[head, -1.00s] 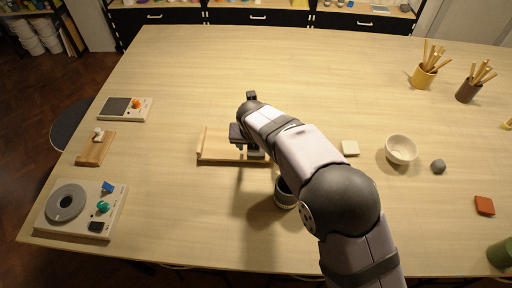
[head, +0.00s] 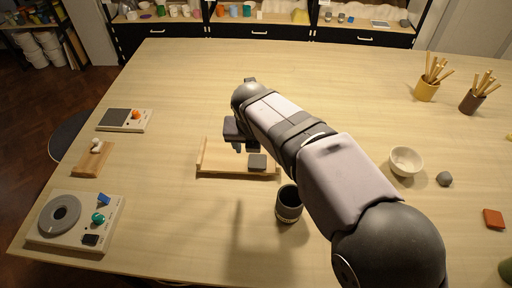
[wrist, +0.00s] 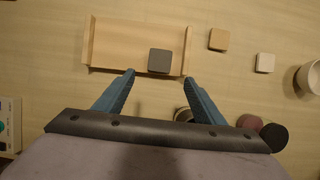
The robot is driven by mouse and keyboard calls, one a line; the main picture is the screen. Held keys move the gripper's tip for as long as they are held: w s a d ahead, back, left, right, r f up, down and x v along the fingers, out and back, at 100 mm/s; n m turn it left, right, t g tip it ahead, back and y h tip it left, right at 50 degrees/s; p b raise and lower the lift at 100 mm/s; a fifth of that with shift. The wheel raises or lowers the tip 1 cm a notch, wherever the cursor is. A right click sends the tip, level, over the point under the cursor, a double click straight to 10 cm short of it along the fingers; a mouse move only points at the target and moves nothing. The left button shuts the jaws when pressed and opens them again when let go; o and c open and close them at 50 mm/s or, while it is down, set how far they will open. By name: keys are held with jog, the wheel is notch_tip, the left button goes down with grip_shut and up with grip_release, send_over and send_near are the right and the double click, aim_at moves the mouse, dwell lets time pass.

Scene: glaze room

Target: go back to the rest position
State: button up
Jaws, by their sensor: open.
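My gripper (head: 238,146) hangs above the left-middle of the table, over the wooden tray (head: 212,170). In the wrist view its two blue-grey fingers (wrist: 160,78) are spread apart with nothing held between them. A dark grey square tile (head: 257,161) lies in the tray toward its right end. The tile also shows in the wrist view (wrist: 159,60), beyond the fingertips and apart from them. My arm reaches in from the lower right and covers part of the table.
A dark cup (head: 289,205) stands close below the tray. A white bowl (head: 405,162) and grey lump (head: 444,179) are on the right. A turntable device (head: 66,214) is at left. Tan (wrist: 219,39) and pale (wrist: 264,62) tiles lie right of the tray.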

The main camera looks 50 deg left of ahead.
jog(key=w+d+m+h+p, duration=0.1)
jog(key=w+d+m, duration=0.3)
jog(key=d, duration=0.5)
jog(key=w+d+r+m+p, duration=0.1)
jog(key=w+d+m+p, duration=0.1)
jog(key=w+d+m, duration=0.3)
jog(key=w+d+m+h+p, duration=0.1)
jog(key=w+d+m, duration=0.3)
jog(key=d+m, duration=0.6)
jog(key=shift+w+d+r+g+h, duration=0.1)
jog(key=shift+d+r+g+h, duration=0.1)
jog(key=shift+d, duration=0.55)
jog(key=shift+w+d+r+g+h, duration=0.1)
jog(key=shift+d+g, duration=0.1)
jog(key=shift+d, duration=0.55)
jog(key=s+d+m+g+p, duration=0.1)
jog(key=s+d+m+p, duration=0.25)
jog(key=d+m, duration=1.25)
jog(key=s+d+f+m+g+p, duration=0.1)
jog(key=s+d+m, duration=0.8)
jog(key=d+m, duration=0.1)
jog(key=shift+s+d+h, duration=0.15)
jog(key=shift+d+h, duration=0.15)
